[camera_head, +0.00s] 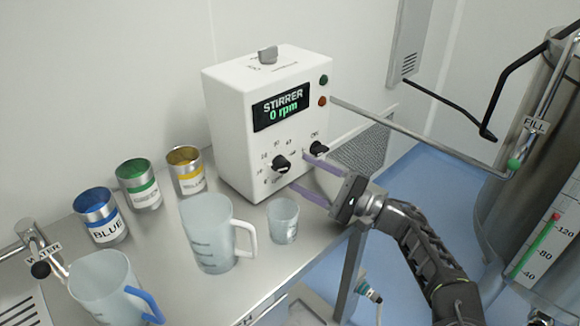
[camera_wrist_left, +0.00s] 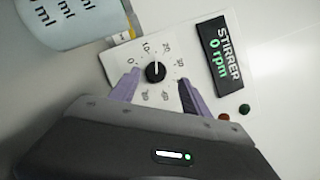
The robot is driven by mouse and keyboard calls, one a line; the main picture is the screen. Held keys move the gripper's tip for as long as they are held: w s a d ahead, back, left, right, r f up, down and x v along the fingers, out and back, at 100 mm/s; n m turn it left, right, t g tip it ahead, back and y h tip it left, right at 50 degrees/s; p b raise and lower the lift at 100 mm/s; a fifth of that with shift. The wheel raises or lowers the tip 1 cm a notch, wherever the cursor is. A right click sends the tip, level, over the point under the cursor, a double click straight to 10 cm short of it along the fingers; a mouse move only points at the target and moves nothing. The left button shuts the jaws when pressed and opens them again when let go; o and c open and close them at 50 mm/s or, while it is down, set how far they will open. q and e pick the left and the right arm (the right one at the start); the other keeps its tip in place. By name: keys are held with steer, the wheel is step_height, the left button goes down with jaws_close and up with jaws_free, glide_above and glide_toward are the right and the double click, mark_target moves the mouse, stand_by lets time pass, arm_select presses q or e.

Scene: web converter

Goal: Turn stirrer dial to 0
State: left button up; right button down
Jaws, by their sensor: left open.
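The white stirrer box (camera_head: 228,130) stands on the metal bench, its display (camera_head: 281,108) reading "STIRRER 0 rpm". A black dial (camera_head: 281,164) with numbers around it sits low on the front. In the left wrist view the dial (camera_wrist_left: 155,72) shows a white pointer mark near the 10. My left gripper (camera_head: 300,172) is open, its purple fingers pointing at the front panel. In the left wrist view the fingertips (camera_wrist_left: 158,84) lie on either side of the dial, with gaps to it. My right gripper is not in view.
A second black knob (camera_head: 318,148) sits right of the dial, close to the upper finger. A small beaker (camera_head: 283,222) and a handled jug (camera_head: 208,232) stand in front. Blue (camera_head: 100,216), green (camera_head: 138,184) and yellow (camera_head: 186,170) cans stand at left.

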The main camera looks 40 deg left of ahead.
mark_target(287, 169)
arm_select(q)
steer(key=shift+f+p+x, duration=0.2)
steer(key=shift+x, duration=0.95)
steer(key=shift+f+p+x, duration=0.15)
steer(key=shift+f+x, duration=0.05)
steer(key=shift+x, duration=0.95)
jaws_close()
